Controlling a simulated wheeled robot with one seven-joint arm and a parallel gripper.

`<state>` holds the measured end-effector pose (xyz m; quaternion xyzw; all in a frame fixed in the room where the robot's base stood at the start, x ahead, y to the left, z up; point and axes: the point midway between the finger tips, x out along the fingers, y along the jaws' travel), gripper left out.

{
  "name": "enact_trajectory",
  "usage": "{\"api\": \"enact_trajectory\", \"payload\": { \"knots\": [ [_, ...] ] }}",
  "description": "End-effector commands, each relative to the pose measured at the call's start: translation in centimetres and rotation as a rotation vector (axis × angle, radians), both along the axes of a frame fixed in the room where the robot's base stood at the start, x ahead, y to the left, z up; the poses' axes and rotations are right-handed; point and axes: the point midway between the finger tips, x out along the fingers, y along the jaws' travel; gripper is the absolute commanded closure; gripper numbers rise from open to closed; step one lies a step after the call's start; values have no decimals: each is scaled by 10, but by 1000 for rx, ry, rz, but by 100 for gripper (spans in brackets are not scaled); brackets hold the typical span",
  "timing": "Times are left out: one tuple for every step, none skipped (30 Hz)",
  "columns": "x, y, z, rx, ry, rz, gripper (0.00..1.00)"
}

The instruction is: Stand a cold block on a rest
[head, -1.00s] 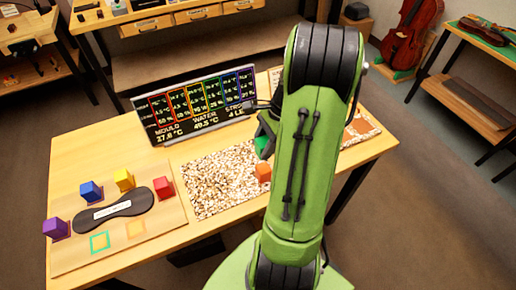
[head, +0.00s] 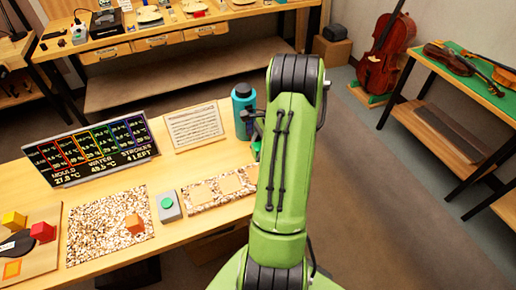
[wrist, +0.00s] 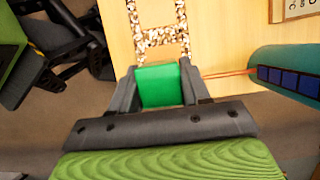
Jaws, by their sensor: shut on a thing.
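My gripper (wrist: 160,92) is shut on a green block (wrist: 158,85), which sits between its two dark fingers in the wrist view. In the head view my arm hides most of the gripper and block. A speckled strip with pale squares (head: 187,193) lies on the bench's right part, and it also shows just beyond the block in the wrist view (wrist: 155,36). The block looks apart from it. An orange block (head: 134,224) stands on a wide speckled mat (head: 95,240). A red block (head: 42,232) and a yellow block (head: 13,220) are on a board at left.
A teal bottle (head: 243,105) stands close by my gripper and shows at right in the wrist view (wrist: 290,72). A grey box with a green button (head: 168,206) sits between mat and strip. A display (head: 90,155) and a text panel (head: 194,127) stand behind.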

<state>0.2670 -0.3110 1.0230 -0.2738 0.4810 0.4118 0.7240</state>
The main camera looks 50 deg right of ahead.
Motion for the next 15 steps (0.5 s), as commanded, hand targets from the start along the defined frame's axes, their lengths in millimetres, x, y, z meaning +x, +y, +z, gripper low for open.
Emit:
{"api": "enact_trajectory", "payload": {
  "knots": [
    [0,0,0,0,0,0,83],
    [0,0,0,0,0,0,83],
    [0,0,-1,0,0,0,83],
    [0,0,-1,0,0,0,83],
    [0,0,-1,0,0,0,83],
    [0,0,-1,0,0,0,83],
    [0,0,-1,0,0,0,83],
    [0,0,-1,0,0,0,83],
    [0,0,0,0,0,0,83],
    [0,0,0,1,-1,0,83],
    [0,0,0,1,-1,0,83],
    [0,0,1,1,-1,0,83],
    [0,0,1,2,-1,1,83],
    [0,0,0,1,0,0,83],
    [0,0,-8,1,0,0,83]
  ]
}}
